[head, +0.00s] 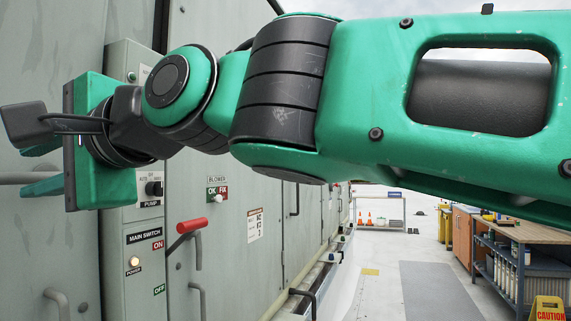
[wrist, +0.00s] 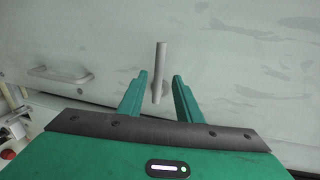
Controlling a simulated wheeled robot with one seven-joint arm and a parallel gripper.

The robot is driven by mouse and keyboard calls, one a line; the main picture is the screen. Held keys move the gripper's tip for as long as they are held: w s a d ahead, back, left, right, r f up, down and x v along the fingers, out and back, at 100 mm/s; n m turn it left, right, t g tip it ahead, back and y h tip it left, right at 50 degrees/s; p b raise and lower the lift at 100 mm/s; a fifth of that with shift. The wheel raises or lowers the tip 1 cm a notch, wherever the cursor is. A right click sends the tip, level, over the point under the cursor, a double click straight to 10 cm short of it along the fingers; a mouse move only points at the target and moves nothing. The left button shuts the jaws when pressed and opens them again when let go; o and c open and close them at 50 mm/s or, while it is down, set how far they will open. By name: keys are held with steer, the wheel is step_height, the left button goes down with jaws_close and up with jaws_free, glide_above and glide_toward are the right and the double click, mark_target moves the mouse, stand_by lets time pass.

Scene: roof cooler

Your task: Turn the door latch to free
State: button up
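The door latch is a grey bar. In the wrist view the latch (wrist: 159,68) points up the picture from a round pivot on the pale door (wrist: 230,60). In the head view a grey horizontal rod at the left edge appears to be the same latch (head: 22,178), partly hidden by my gripper. My gripper (wrist: 160,78) is open, with one green finger on each side of the latch and a visible gap on both sides. In the head view my gripper (head: 40,168) is at the left, with its fingers one above the other, pointing left.
A grey door handle (wrist: 58,75) is left of the latch. A control panel (head: 133,225) with a main switch and lit lamp stands beside the door. A red-gripped lever (head: 192,226) projects right of it. The aisle floor (head: 400,290) is clear; a workbench (head: 525,233) stands at right.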

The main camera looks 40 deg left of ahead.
steer(key=shift+v, duration=2.75)
steer(key=shift+w+a, duration=0.1)
